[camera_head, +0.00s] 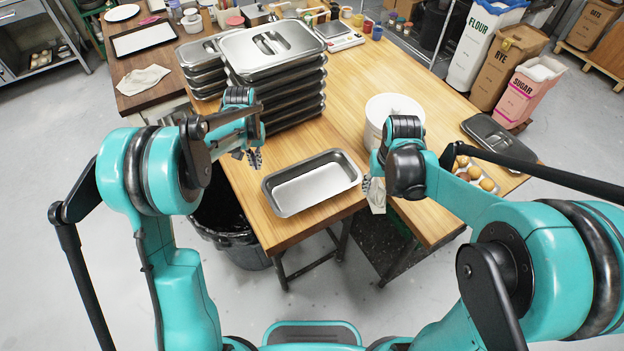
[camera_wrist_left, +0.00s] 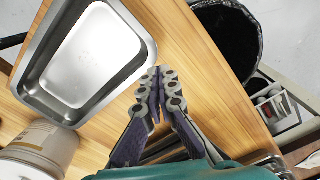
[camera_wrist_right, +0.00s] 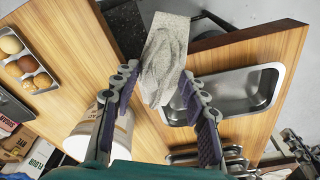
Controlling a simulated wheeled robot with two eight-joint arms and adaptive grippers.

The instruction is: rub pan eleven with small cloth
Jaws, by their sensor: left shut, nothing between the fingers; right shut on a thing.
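A single open metal pan (camera_head: 312,183) lies empty near the front edge of the wooden table; I can read no number on it. It also shows in the left wrist view (camera_wrist_left: 88,55) and the right wrist view (camera_wrist_right: 228,96). My right gripper (camera_head: 372,188) is shut on the small cloth (camera_wrist_right: 165,58), a pale grey, folded-looking piece, just right of the pan. The cloth hangs below the fingers in the head view (camera_head: 378,203). My left gripper (camera_head: 254,158) is shut and empty, beside the pan's left end and in front of the stacked pans, above the table.
Stacked pans with lids (camera_head: 270,48) stand behind my left gripper. A white tub (camera_head: 392,112) stands behind my right gripper. An egg tray (camera_head: 478,174) and dark lid (camera_head: 500,138) lie at right. A black bin (camera_head: 228,235) stands left of the table. Another cloth (camera_head: 143,79) lies far left.

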